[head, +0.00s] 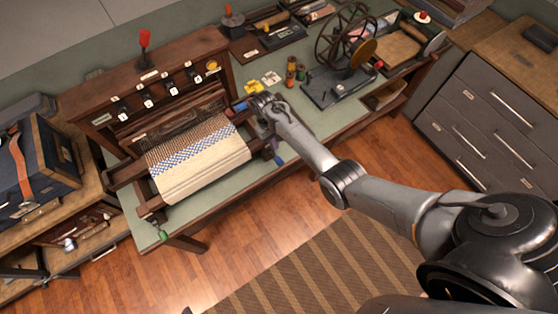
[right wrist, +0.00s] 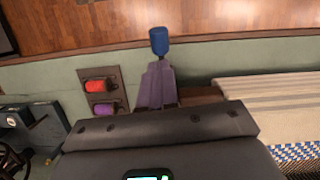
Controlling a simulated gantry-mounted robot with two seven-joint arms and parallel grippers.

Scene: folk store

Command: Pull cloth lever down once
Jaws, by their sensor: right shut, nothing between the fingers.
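A wooden loom (head: 110,72) stands on the left half of the green-topped table, with cream and blue-patterned cloth (head: 203,172) across it. A blue-handled lever (head: 279,160) is at the loom's right front corner; its blue knob also shows in the right wrist view (right wrist: 158,42). A green-handled lever (head: 162,234) is at the left front corner. No label tells which is the cloth lever. My right gripper (right wrist: 156,68) is shut and empty over the loom's right side, with the blue knob just beyond its fingertips in the wrist view; contact cannot be told. My left gripper is out of view.
A red-handled lever (head: 145,38) stands on the loom's top. A spinning wheel (head: 345,40) and several thread spools are to the right. Red (right wrist: 97,86) and purple (right wrist: 106,108) rolls lie beside the fingers in the wrist view. Open wooden floor (head: 250,240) lies in front.

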